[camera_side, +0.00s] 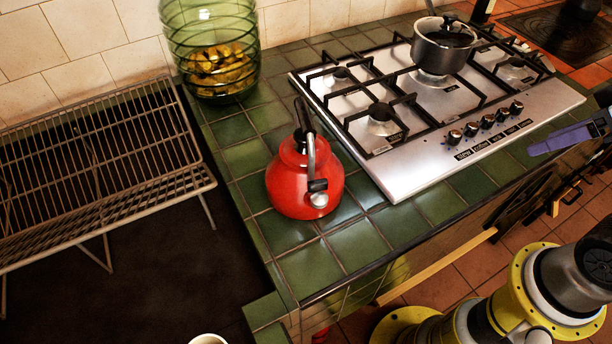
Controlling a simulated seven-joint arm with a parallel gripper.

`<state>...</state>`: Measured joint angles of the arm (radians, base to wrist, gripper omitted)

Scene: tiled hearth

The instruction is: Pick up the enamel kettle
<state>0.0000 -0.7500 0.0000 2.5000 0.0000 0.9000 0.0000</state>
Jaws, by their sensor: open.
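The red enamel kettle (300,182) stands upright on the green tiled counter, left of the hob. Its dark handle arches over the lid, and its spout faces the camera. My gripper (562,138) shows only in part at the right edge, as a purple finger with a dark mount. It is open and holds nothing visible. It is well to the right of the kettle, with the hob's front between them. The rest of the gripper is cut off by the frame.
The steel gas hob (425,165) carries a dark saucepan (442,50). A green glass jar (212,60) stands behind the kettle. A wire rack (100,170) is at left. Bare tiles lie in front of the kettle, up to the counter's edge. A pale cup rim (208,339) shows at the bottom.

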